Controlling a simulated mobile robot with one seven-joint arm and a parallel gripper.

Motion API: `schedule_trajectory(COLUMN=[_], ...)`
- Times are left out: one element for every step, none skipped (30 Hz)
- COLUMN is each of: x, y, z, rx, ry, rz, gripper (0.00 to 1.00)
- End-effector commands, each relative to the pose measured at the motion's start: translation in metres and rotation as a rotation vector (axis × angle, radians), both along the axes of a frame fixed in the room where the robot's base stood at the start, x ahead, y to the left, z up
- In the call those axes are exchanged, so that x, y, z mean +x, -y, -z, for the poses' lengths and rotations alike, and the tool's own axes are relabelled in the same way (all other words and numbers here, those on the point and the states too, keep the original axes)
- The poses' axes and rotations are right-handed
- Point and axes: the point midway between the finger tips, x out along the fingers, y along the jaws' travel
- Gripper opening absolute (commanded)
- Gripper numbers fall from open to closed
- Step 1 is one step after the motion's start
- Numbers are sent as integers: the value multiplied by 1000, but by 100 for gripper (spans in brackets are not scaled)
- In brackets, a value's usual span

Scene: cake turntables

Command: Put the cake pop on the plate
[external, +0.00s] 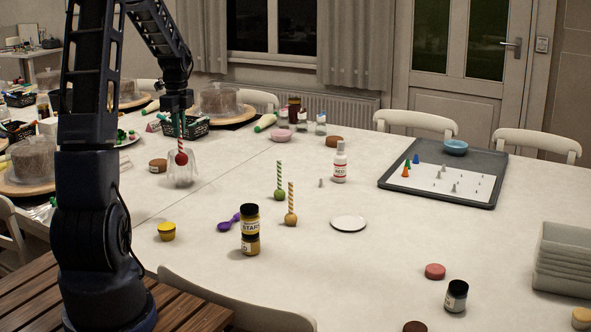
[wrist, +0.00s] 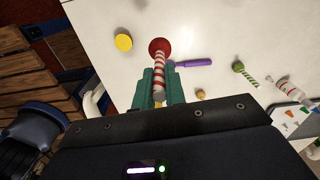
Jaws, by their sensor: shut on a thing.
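My gripper (external: 181,112) is shut on the stick of a red cake pop (external: 181,158), which has a red-and-white striped stick and hangs ball down. In the wrist view my gripper's green fingers (wrist: 160,88) pinch the stick, and the red ball (wrist: 159,47) points away from the camera. In the external view the ball overlaps a clear glass container (external: 184,178); I cannot tell its depth to it. The small white plate (external: 348,223) lies empty on the table, to the right. Green (external: 279,194) and orange (external: 291,218) cake pops stand ball down on the table.
Between my gripper and the plate are a purple scoop (external: 228,224) and stacked jars (external: 250,232). A yellow tub (external: 166,231) is nearer. A white bottle (external: 339,163) stands behind the plate, and a dark tray (external: 470,198) lies back right.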

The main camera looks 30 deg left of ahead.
Motion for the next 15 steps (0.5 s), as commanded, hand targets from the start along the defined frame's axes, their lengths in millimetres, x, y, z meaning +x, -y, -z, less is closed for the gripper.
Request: schedule_trajectory(x=[0, 0, 0, 1, 1, 3, 5, 7, 12, 16, 21, 30, 36, 43, 53], y=[0, 0, 0, 0, 1, 2, 4, 6, 11, 14, 19, 27, 33, 40, 50], z=[-4, -5, -7, -7, -8, -9, -9, -9, -9, -9, -10, -10, -11, -11, -11], rx=[0, 0, 0, 0, 0, 0, 0, 0, 0, 0, 0, 0, 0, 0, 1], ry=[1, 1, 1, 1, 1, 1, 1, 1, 1, 0, 0, 0, 0, 0, 1], rz=[0, 0, 0, 0, 1, 2, 3, 4, 6, 8, 10, 13, 15, 18, 20], gripper=[0, 0, 0, 0, 0, 0, 0, 0, 0, 0, 0, 0, 0, 0, 0])
